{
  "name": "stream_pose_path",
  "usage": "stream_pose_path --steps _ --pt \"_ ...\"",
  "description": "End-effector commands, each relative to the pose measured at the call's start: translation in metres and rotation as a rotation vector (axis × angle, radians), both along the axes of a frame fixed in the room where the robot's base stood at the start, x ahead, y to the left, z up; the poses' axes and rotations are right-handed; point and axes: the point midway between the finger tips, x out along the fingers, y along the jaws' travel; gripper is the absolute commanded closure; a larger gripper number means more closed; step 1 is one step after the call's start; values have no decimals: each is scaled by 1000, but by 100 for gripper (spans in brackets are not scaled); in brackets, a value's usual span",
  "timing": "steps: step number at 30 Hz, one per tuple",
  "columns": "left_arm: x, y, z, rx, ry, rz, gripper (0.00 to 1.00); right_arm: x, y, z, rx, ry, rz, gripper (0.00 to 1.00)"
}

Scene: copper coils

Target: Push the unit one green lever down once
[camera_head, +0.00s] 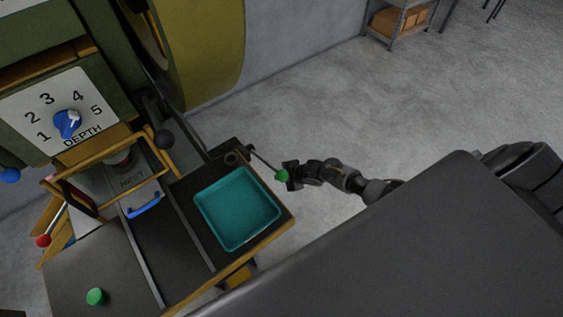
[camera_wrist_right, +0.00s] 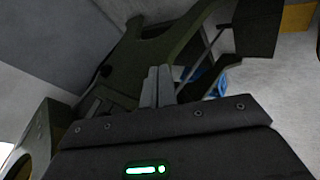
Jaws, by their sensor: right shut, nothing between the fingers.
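The green lever has a thin dark rod that runs from the machine's side, beside the black table, to a round green knob (camera_head: 282,176). My right gripper (camera_head: 289,174) is shut and empty, with its tip right at the knob in the head view. I cannot tell whether it touches the knob or is just behind it. In the right wrist view the closed grey fingers (camera_wrist_right: 158,87) point at the dark green machine frame (camera_wrist_right: 165,35), and the green knob does not show. My left gripper is not in view.
A teal tray (camera_head: 237,208) lies on the black table left of the lever. Another green knob (camera_head: 95,296), a red-knobbed lever (camera_head: 44,240), a black knob (camera_head: 164,139) and a depth dial (camera_head: 67,123) are further left. Open floor lies beyond my right arm.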

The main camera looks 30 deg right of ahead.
Motion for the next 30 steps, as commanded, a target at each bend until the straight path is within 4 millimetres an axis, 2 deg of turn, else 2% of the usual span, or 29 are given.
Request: stream_pose_path --steps 1,3,5,7,10,12,15,18,22,25,30 --pt "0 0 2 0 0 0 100 25 0 32 -39 -70 86 100" --pt "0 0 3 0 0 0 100 50 4 70 -98 -154 209 100" --pt "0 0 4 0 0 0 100 66 11 103 -164 -236 341 100" --pt "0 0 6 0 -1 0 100 75 24 143 -279 -355 559 100" --pt "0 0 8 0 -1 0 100 68 45 198 -510 -573 980 100" --pt "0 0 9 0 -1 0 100 55 54 230 -684 -735 1287 100" --pt "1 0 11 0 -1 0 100 29 57 263 -905 -946 1687 100" --pt "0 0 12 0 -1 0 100 4 52 283 -1066 -1114 2015 100" --pt "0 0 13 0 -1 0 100 -19 41 297 -1191 -1263 2310 100" --pt "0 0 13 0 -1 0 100 -28 35 302 -1237 -1327 2435 100" --pt "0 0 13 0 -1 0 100 -33 32 303 -1252 -1358 2498 100"
